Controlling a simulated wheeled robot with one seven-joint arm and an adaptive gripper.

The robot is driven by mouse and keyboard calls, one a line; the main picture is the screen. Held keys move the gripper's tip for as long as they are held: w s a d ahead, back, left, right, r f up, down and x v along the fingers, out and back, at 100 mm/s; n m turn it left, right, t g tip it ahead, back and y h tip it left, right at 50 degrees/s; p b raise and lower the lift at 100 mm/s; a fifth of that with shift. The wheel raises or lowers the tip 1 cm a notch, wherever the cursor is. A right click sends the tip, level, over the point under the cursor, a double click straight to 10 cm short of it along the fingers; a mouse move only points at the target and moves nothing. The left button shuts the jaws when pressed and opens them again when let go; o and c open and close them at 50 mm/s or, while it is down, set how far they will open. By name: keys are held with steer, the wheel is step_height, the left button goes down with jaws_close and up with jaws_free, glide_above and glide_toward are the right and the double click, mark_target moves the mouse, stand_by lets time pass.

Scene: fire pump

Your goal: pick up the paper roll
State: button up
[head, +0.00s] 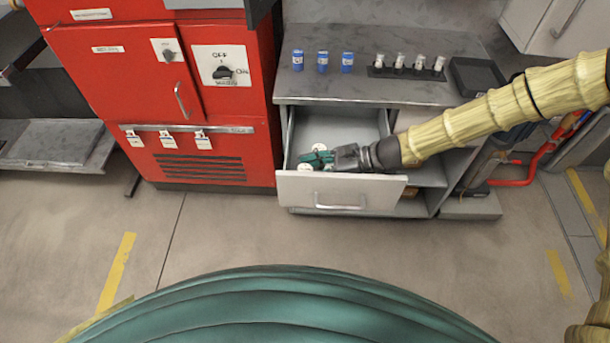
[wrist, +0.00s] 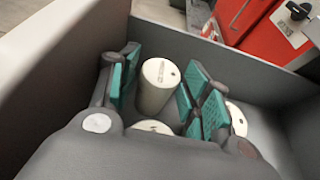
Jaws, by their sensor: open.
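My gripper (head: 318,158) is open and reaches down into the open drawer (head: 340,188). In the wrist view its teal-padded fingers (wrist: 160,88) stand on either side of a white cylinder with small dark print, which looks like a paper roll (wrist: 157,88). I see a gap on its right side; contact on the left cannot be told. A second white roll (wrist: 152,126) shows closer to my palm, partly hidden. A third white roll (wrist: 239,119) is beyond the right finger, partly hidden by it. In the head view, white round ends (head: 318,147) show beside the fingers.
The drawer walls (wrist: 255,75) stand close around the fingers. Above is a grey counter (head: 420,58) with blue cans (head: 322,62), small white-topped items (head: 399,62) and a black tray (head: 476,76). A red cabinet (head: 120,80) stands to the left. The floor in front is clear.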

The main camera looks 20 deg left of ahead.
mark_target(310, 169)
steer(key=shift+c, duration=0.5)
steer(key=c, duration=0.7)
step_height(310, 169, up, 18)
steer(key=shift+b, duration=0.3)
